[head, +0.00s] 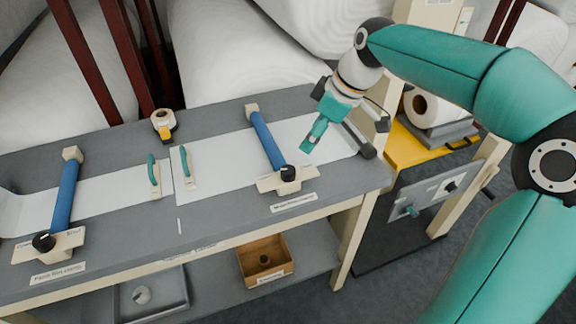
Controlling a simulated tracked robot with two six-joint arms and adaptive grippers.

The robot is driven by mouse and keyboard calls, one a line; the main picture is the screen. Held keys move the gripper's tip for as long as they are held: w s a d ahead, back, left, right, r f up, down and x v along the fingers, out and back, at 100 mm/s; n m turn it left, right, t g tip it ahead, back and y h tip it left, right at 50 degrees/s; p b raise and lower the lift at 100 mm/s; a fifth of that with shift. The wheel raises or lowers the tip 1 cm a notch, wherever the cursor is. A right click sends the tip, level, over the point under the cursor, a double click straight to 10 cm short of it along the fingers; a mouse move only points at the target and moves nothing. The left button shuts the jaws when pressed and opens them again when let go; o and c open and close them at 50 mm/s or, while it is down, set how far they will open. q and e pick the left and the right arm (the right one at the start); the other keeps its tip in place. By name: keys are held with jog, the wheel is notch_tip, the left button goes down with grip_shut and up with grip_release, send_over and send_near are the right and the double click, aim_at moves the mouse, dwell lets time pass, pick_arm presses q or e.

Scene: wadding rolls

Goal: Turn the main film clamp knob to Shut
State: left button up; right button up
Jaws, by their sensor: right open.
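Two blue-bar clamps sit across the white film on the grey bench. The right clamp's black knob (288,173) sits on a cream plate (286,181) at the bench's front edge. A label (293,203) below it is too small to read surely. The left clamp has a similar black knob (43,242) with a white mark, and its own label (58,273). I cannot tell for certain which is the main film clamp. My right gripper (337,144) is open and empty, above the film's right end, behind and right of the right knob, apart from it. My left gripper is out of view.
Two green-handled bars (153,174) (186,166) lie mid-bench, with a tape roll (163,122) behind. A wooden box (265,260) and grey tray (150,299) are on the lower shelf. A yellow-topped stand (404,150) with a white roll (430,107) is at right.

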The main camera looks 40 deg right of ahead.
aim_at(289, 170)
jog(key=p+x, duration=0.1)
jog(key=x, duration=1.3)
jog(key=shift+f, duration=0.2)
jog(key=c, duration=1.1)
